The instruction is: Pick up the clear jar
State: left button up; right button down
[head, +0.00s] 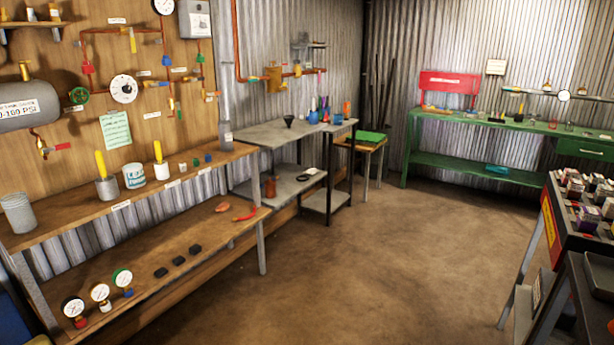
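I cannot single out the clear jar with certainty. A grey, ribbed, open-topped container (18,213) stands upright at the left end of the wooden bench's upper shelf; I cannot tell whether it is clear. A reddish-brown jar (271,188) stands on the lower shelf of the grey metal table. Several small vessels, including a blue one (313,117), stand on that table's top, too small to tell their material. Neither of my grippers is in view.
The wooden bench (190,177) runs along the left wall, with gauges on its lower shelf (150,285). A grey table (285,132) and a green workbench (470,122) stand farther back. A rack of small boxes (585,235) is at right. The brown floor (370,260) between is clear.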

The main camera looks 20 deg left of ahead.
aim_at(17, 206)
jog(key=i+l+u, duration=0.1)
jog(key=i+u, duration=0.3)
jog(key=i, duration=0.75)
jog(key=i+u, duration=0.4)
jog(key=i+l+u, duration=0.15)
jog(key=i+u, duration=0.3)
